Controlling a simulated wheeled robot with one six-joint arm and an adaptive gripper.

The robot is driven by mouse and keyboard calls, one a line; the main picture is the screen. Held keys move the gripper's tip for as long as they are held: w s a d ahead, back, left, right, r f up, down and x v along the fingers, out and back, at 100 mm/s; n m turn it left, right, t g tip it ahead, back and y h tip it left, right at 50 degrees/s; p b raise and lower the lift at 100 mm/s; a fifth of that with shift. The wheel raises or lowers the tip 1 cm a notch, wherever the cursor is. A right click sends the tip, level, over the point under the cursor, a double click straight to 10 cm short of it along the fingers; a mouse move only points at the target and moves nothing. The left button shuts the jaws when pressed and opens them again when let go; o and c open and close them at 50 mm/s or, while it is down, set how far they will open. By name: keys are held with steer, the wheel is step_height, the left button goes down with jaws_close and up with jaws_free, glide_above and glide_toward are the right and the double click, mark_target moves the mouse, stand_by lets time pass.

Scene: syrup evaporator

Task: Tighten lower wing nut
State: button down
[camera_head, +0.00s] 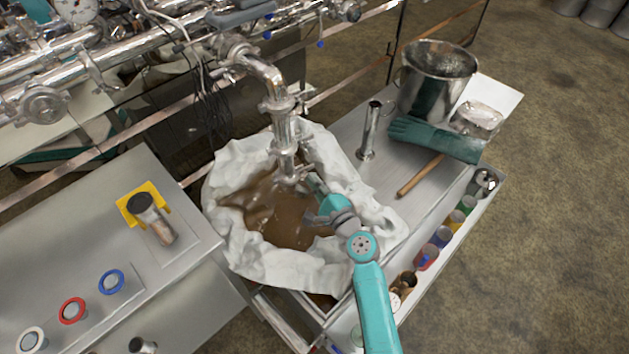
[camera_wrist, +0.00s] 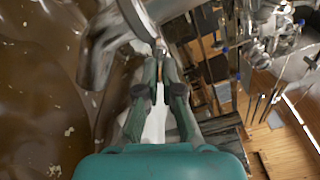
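A polished steel pipe (camera_head: 284,132) comes down from an elbow over a cloth-lined tub of brown syrup (camera_head: 275,215). A clamp (camera_head: 291,174) sits around its lower end. My teal gripper (camera_head: 311,181) reaches in from the lower right, with its fingertips beside this clamp. In the wrist view, the two fingers of my gripper (camera_wrist: 158,58) converge on a small part by a bright metal ring (camera_wrist: 136,18). The lower wing nut cannot be made out clearly; the fingertips may cover it. Whether they touch or grip it is unclear.
White cloth (camera_head: 250,265) surrounds the syrup. Colored cups (camera_head: 442,237) line the front rail. Pipework crosses the back.

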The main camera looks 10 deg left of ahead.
steer(key=m, duration=1.2)
steer(key=shift+s+a+f, duration=0.3)
steer(key=shift+f, duration=0.05)
steer(key=c, duration=1.3)
jaws_free()
steer(key=shift+c, duration=0.2)
steer(key=v, duration=1.2)
